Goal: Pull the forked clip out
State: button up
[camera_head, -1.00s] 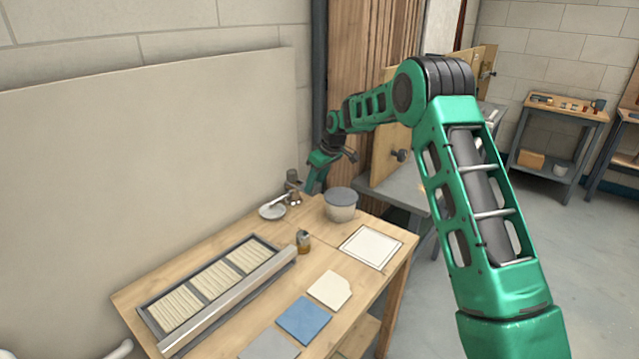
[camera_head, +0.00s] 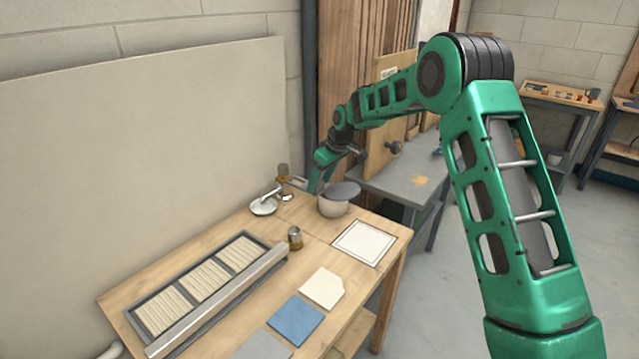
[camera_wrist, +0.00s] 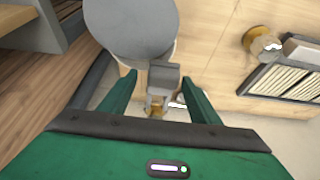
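I cannot make out a forked clip for certain in either view. In the wrist view a small grey block (camera_wrist: 165,75) shows between the fingers of my gripper (camera_wrist: 158,77), with brass-coloured and whitish parts just below it. The two green fingers are apart; I see no contact with the block and cannot judge its depth. In the head view my gripper (camera_head: 321,170) is small and far off, beyond the bench's back corner, and its fingertips are unclear. A lidded pot (camera_head: 334,206) stands close to it; its round grey lid (camera_wrist: 130,25) fills the wrist view's upper left.
The wooden bench (camera_head: 215,255) holds a framed tray of strips (camera_head: 240,238), a white dish (camera_head: 264,207), a small jar (camera_head: 295,238), a bordered panel (camera_head: 365,242) and flat tiles (camera_head: 296,320). A grey table (camera_head: 400,185) and an upright board (camera_head: 378,155) stand beyond.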

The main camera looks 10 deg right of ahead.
jog(key=shift+s+a, duration=0.1)
jog(key=shift+a, duration=0.05)
jog(key=v, duration=1)
jog(key=shift+r, duration=0.3)
jog(key=s+d+r+m+g+h, duration=0.1)
jog(key=s+d+r+m+h, duration=0.2)
jog(key=s+d, duration=0.85)
jog(key=s+d+r+m, duration=0.3)
jog(key=s+d+m, duration=0.1)
jog(key=s+d, duration=0.7)
jog(key=s+d+f+m, duration=0.1)
jog(key=s+m, duration=0.1)
jog(key=s, duration=0.9)
jog(key=s+d+f+m+g, duration=0.1)
jog(key=s+d+f+m, duration=0.1)
jog(key=s, duration=0.8)
jog(key=s+d+f+m+g, duration=0.1)
jog(key=s+m, duration=0.3)
jog(key=s, duration=0.7)
jog(key=shift+s+f, duration=0.35)
jog(key=shift+f, duration=0.3)
